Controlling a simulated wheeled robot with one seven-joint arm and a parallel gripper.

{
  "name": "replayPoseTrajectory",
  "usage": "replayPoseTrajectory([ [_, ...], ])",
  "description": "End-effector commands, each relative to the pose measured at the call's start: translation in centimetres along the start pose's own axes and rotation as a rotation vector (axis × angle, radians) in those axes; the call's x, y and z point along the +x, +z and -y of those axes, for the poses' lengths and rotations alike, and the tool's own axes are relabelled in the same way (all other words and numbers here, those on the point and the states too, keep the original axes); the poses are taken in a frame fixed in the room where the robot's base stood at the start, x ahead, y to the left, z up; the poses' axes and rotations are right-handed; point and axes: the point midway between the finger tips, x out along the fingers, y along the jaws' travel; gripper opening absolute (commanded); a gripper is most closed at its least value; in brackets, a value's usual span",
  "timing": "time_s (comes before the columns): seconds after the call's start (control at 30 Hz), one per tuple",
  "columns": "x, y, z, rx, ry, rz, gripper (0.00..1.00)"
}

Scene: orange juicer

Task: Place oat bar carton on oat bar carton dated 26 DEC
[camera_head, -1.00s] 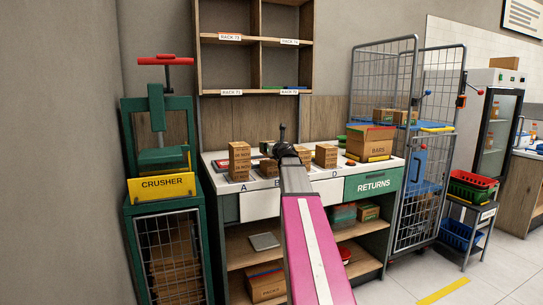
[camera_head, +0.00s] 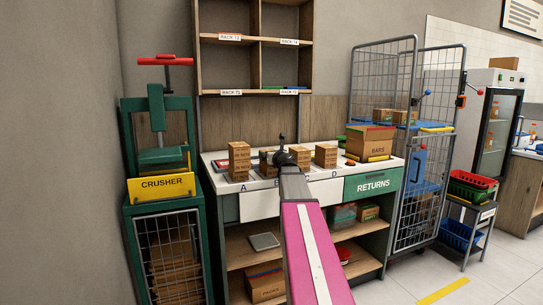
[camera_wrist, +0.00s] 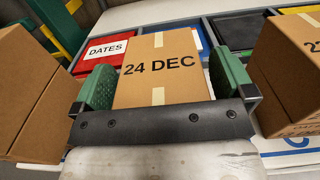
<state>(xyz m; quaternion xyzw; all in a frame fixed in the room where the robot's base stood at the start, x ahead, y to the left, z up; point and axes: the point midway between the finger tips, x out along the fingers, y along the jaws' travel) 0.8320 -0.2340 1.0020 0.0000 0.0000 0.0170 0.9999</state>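In the wrist view, an oat bar carton marked 24 DEC (camera_wrist: 160,85) lies between the green fingers of my gripper (camera_wrist: 164,82). The fingers are spread to about its width, one close on each side. Whether both press on it I cannot tell. Another brown carton (camera_wrist: 30,100) stands close on the left. A carton (camera_wrist: 290,75) on the right shows only part of a label starting with 2. No 26 DEC label is readable. In the head view, carton stacks (camera_head: 239,160) and (camera_head: 326,156) stand on the counter (camera_head: 222,178); my arm hides the middle.
A red DATES bin (camera_wrist: 108,50) and other coloured bins lie beyond the carton in the wrist view. A larger BARS box (camera_head: 370,141) stands at the counter's right end. The green crusher (camera_head: 160,190) is left of the counter. Shelves (camera_head: 256,95) rise behind it.

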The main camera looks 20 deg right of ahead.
Motion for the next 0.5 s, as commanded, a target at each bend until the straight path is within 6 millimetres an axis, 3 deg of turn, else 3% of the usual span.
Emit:
replayPoseTrajectory([
  [0.27,-1.6,0.1,-0.1,0.000,0.000,0.000,1.00],
  [0.5,-5.8,0.1,-0.1,0.000,-0.002,0.001,1.00],
])
